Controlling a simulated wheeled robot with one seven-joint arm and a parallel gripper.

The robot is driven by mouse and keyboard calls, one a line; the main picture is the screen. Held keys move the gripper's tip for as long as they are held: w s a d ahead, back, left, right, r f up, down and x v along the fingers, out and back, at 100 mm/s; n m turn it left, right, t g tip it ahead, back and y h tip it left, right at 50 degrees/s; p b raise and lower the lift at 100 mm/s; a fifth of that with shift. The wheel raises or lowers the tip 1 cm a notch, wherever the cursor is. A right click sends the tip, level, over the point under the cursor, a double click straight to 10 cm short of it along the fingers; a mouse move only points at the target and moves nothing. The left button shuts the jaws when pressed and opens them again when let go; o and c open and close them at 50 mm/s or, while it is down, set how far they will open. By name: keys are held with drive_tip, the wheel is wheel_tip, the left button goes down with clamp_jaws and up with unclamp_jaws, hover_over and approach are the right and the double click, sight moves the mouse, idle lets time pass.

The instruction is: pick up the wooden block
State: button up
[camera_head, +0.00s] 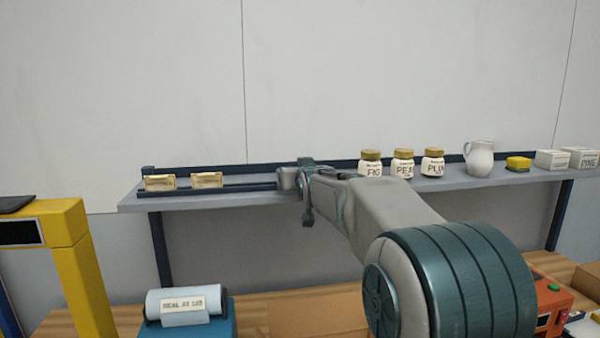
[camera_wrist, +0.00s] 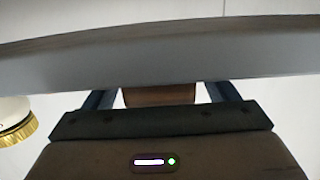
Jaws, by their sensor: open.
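A brown, wood-coloured block (camera_wrist: 160,96) shows in the wrist view between the two blue fingers of my gripper (camera_wrist: 160,93). Only part of it is visible, as the dark gripper body covers the rest. My gripper is open, with a finger on each side of the block; I cannot tell whether either touches it. In the head view my wrist and arm reach to the middle of the shelf (camera_head: 500,176), and they hide the gripper's fingers and the block.
Two tan labelled pieces (camera_head: 207,180) sit on the shelf at left. Right of my wrist stand several gold-lidded jars (camera_head: 403,168), a white pitcher (camera_head: 479,158), a yellow-topped sponge (camera_head: 518,163) and white boxes (camera_head: 552,159). One jar (camera_wrist: 14,120) shows near the gripper in the wrist view.

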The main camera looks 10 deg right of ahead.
drive_tip(key=shift+w, duration=0.5)
drive_tip(key=c, duration=1.1)
